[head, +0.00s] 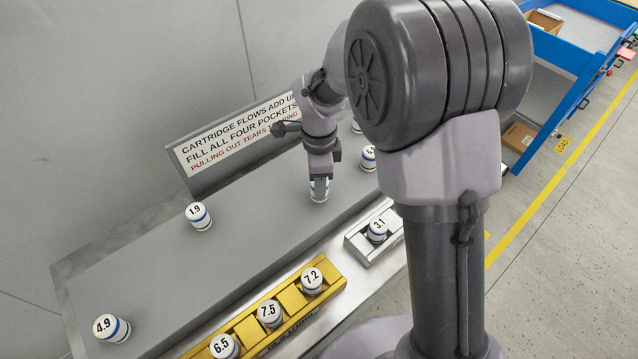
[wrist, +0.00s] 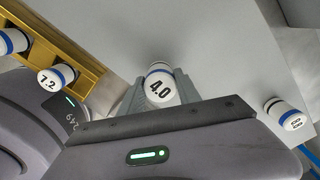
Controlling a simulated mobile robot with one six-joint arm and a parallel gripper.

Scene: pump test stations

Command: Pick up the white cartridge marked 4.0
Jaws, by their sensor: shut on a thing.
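The white cartridge marked 4.0 (wrist: 160,88) has a blue band and sits between my gripper's jaws in the wrist view. My gripper (wrist: 153,92) is shut on it. In the head view my gripper (head: 320,174) points down over the grey bench, and the lower part of the cartridge (head: 319,190) shows below the jaws. Its mark is hidden there. The cartridge is at or just above the bench top; I cannot tell whether it touches.
Cartridge 1.9 (head: 198,216) and cartridge 4.9 (head: 111,328) stand on the grey bench (head: 150,270). A yellow rack (head: 330,272) holds 7.2, 7.5 and 6.5. A light tray (head: 362,247) holds 3.1. Another cartridge (head: 368,158) stands right of my gripper. A sign (head: 240,135) stands behind.

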